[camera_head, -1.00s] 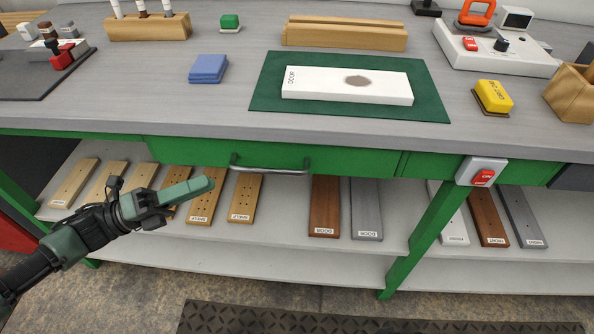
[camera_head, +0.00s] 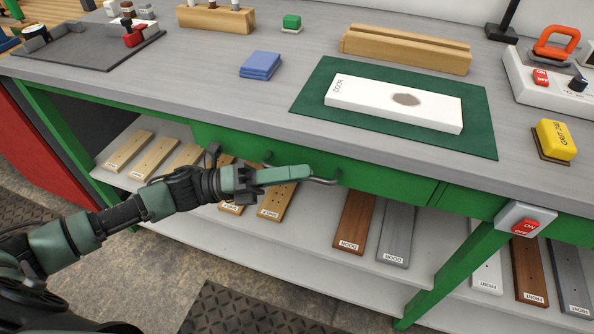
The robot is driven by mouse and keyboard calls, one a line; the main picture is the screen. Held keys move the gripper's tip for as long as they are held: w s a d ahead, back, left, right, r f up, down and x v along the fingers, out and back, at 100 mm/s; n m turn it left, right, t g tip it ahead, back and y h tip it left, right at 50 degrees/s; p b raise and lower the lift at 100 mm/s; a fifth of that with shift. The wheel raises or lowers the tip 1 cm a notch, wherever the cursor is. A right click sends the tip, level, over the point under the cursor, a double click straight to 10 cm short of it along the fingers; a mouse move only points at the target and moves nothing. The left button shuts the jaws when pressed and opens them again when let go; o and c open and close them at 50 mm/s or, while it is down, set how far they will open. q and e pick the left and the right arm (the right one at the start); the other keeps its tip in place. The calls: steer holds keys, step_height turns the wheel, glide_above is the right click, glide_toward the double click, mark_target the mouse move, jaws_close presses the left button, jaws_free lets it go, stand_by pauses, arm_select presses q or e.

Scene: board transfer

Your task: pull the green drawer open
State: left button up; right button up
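The green drawer (camera_head: 390,184) sits under the grey worktop, its front looking flush with the green frame. Its grey bar handle (camera_head: 326,181) is partly hidden behind my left gripper; the right end and the left mount show. My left gripper (camera_head: 306,173) reaches in from the left with its green fingers in front of the handle, overlapping it in the picture. I cannot tell whether the fingers touch or go round the bar. The fingers are seen from the side and overlap, so their gap does not show. My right gripper is out of view.
On the worktop, a white board (camera_head: 392,101) marked DOOR lies on a green mat (camera_head: 306,97). A blue block (camera_head: 261,65) lies to its left. Several boards lie on the shelf (camera_head: 300,246) below. A red switch box (camera_head: 524,220) is on the frame at right.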

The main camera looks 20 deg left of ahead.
arm_select(q)
steer(key=shift+c, duration=0.3)
jaws_close()
stand_by(1.2)
